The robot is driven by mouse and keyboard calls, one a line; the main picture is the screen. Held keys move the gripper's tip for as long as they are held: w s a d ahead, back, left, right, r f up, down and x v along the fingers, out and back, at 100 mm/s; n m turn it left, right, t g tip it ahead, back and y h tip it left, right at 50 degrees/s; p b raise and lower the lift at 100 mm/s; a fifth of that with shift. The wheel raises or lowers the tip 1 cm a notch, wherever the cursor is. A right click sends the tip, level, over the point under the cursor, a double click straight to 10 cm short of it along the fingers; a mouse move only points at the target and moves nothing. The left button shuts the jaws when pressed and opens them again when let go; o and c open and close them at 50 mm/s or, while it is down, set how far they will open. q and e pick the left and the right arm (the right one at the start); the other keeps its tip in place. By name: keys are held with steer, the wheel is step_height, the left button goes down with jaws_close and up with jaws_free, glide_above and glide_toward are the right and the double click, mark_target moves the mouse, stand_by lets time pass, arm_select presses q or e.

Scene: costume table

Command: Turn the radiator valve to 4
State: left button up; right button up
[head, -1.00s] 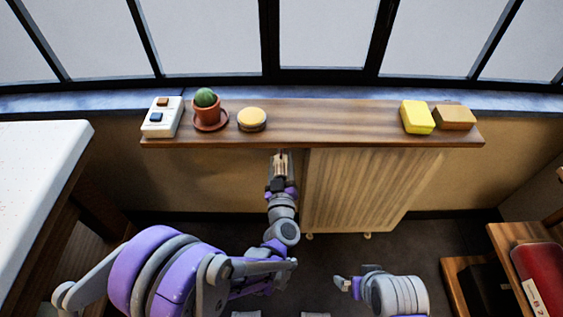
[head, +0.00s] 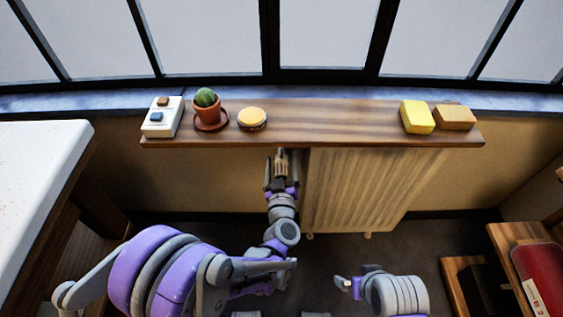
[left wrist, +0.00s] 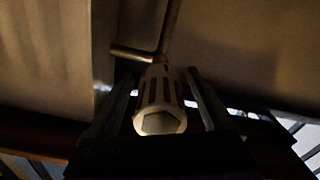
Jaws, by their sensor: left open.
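The radiator valve (head: 281,161) is a pale ribbed knob beside the radiator's left edge, under the front of the wooden shelf. In the left wrist view the valve knob (left wrist: 160,103) shows its slotted side and flat end, with a metal pipe behind it. No numbers can be read on it. My left gripper (head: 281,172) is open, one finger on each side of the knob. In the left wrist view its fingers (left wrist: 160,98) stand apart from the knob with narrow gaps. My right gripper (head: 345,286) is low at the lower right, away from the radiator; its jaws are unclear.
The ribbed radiator (head: 365,190) is right of my left gripper. The shelf (head: 330,123) above holds a switch box (head: 162,118), a potted cactus (head: 208,104), a round yellow-topped item (head: 252,118), a yellow block (head: 417,116) and a brown block (head: 456,117). A white table (head: 40,180) is at left.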

arm_select(q)
steer(key=shift+s, duration=0.1)
steer(key=s, duration=1)
steer(key=shift+s+p, duration=0.35)
steer(key=shift+p, duration=0.05)
